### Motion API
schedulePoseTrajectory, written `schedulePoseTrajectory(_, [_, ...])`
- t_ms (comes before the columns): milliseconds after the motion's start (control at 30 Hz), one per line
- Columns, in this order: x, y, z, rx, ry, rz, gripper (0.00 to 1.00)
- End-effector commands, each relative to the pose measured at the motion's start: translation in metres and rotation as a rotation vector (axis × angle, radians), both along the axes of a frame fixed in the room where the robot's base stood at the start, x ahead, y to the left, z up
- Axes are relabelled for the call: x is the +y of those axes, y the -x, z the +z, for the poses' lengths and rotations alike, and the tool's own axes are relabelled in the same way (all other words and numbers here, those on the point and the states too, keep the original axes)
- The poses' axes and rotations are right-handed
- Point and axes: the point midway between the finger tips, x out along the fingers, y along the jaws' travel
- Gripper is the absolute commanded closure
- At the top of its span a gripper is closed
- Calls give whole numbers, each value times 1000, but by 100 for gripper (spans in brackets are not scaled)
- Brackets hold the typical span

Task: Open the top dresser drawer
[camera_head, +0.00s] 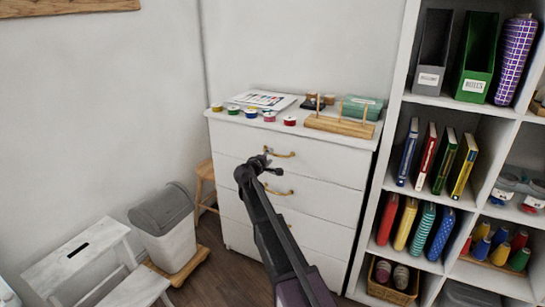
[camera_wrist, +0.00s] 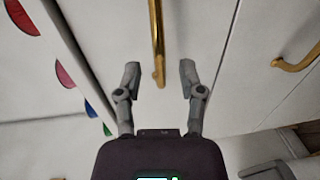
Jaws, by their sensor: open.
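The white dresser (camera_head: 315,235) has a top drawer (camera_head: 325,165) with a gold handle (camera_head: 283,154). The top drawer looks shut. My gripper (camera_head: 273,161) is in front of this drawer, close to the handle. In the wrist view the two fingers of my gripper (camera_wrist: 160,74) are spread apart. The near end of the top handle (camera_wrist: 157,45) shows between the fingertips, with a gap on each side. I cannot tell how far the fingertips are from the drawer face. The second drawer's gold handle (camera_head: 279,190) is just below and also shows in the wrist view (camera_wrist: 298,60).
Several thread spools (camera_head: 251,112), a wooden rack (camera_head: 340,125) and a green box (camera_head: 362,108) stand on the dresser top. A shelf unit (camera_head: 395,130) stands close on the right. A bin (camera_head: 165,225) and step stool (camera_head: 80,262) stand left. Some floor shows left of the dresser.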

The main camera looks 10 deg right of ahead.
Motion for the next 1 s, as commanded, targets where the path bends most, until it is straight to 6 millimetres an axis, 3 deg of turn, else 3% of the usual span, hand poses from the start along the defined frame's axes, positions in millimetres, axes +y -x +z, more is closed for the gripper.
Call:
schedulePoseTrajectory(233, [-14, -20, -3, -1, -1, -1, 50])
schedulePoseTrajectory(667, [-17, -22, -3, -1, -1, -1, 50])
schedulePoseTrajectory(833, [-17, -22, -3, -1, -1, -1, 100])
schedulePoseTrajectory(1000, [-17, -22, -3, -1, -1, -1, 100])
